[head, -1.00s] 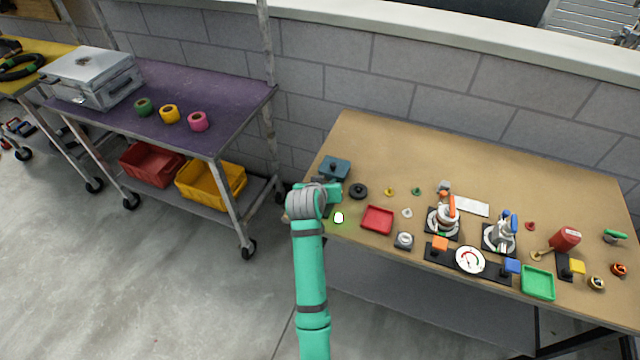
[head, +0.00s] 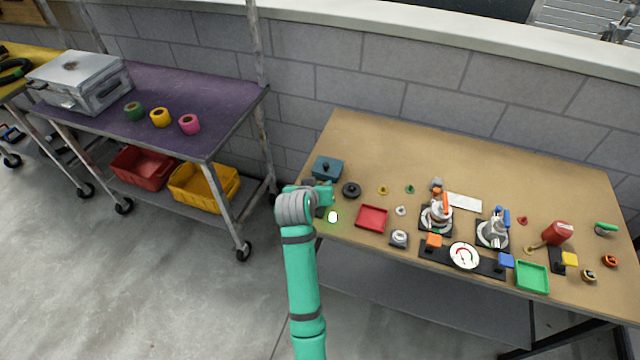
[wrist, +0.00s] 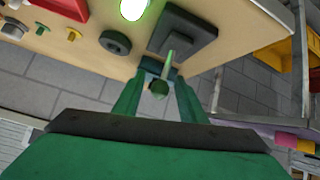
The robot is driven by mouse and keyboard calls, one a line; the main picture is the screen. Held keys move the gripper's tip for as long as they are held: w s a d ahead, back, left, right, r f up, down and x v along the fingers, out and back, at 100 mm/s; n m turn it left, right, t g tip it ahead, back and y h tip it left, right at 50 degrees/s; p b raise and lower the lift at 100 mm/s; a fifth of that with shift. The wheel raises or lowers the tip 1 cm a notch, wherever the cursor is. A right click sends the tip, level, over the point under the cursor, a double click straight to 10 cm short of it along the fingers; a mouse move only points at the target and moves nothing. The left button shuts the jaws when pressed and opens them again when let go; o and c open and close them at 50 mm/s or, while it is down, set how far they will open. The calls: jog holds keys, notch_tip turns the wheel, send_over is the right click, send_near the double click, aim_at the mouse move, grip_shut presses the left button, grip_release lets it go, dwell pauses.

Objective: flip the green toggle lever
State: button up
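The green toggle lever (wrist: 161,82), a thin green stick with a ball end, rises from a dark base (wrist: 185,37) in the wrist view. My gripper (wrist: 158,90) is open, with its green fingers on either side of the ball end; I see gaps and cannot tell any contact. In the head view my gripper (head: 322,194) is at the left end of the workbench and hides the lever; only a bit of its dark base (head: 320,211) shows. A glowing green-white lamp (head: 333,217) is beside the base, also in the wrist view (wrist: 133,8).
A teal box (head: 327,168) and a black disc (head: 351,190) stand close behind my gripper. A red tray (head: 372,218) is to the right on the workbench (head: 440,150). Further right are several devices and a green tray (head: 533,277). A purple-topped cart (head: 190,90) stands left.

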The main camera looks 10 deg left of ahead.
jog(key=v, duration=0.7)
jog(key=shift+s+r, duration=0.25)
jog(key=shift+s, duration=0.05)
jog(key=shift+c, duration=0.4)
jog(key=shift+f, duration=0.1)
jog(key=c, duration=0.5)
jog(key=s+d+m+y, duration=0.1)
jog(key=m, duration=0.1)
jog(key=s+d+f+m+y, duration=0.1)
jog(key=m, duration=0.1)
jog(key=s+d+f+m+y, duration=0.1)
jog(key=m, duration=0.1)
jog(key=shift+s+d+f+m, duration=0.2)
jog(key=shift+s+d+m, duration=0.05)
jog(key=shift+d+m, duration=0.05)
grip_shut()
jog(key=s+d+r+m+t+y, duration=0.2)
jog(key=s+d+r+m+y, duration=0.3)
jog(key=m, duration=0.5)
jog(key=shift+h, duration=0.5)
jog(key=x, duration=0.8)
jog(key=f+x, duration=0.1)
jog(key=x, duration=0.4)
jog(key=shift+s+a, duration=0.25)
